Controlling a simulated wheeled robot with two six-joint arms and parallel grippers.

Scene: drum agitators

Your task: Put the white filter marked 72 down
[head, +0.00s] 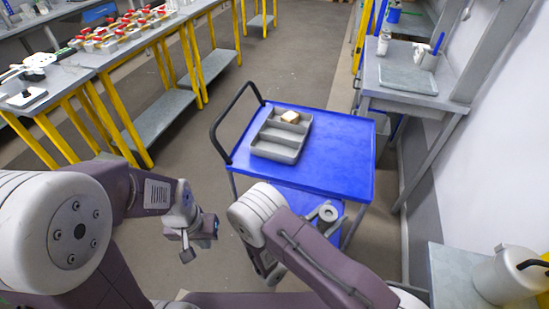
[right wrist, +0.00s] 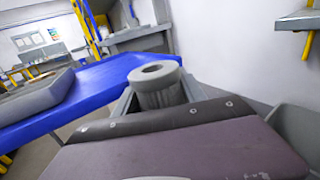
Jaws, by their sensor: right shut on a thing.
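A pale grey-white hollow cylinder, which I take for the white filter (right wrist: 157,84), is held upright between the fingers of my right gripper (right wrist: 160,98). Its round end with a dark hole faces up; no number can be read on it. In the head view the filter (head: 328,213) appears just off the near right corner of the blue cart (head: 340,165).
On the cart, a grey divided tray (head: 277,152) holds a small white-and-tan block (head: 290,117). The cart top right of the tray is clear. A black handle (head: 232,115) rises at its left. A grey bench (head: 405,78) stands behind right.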

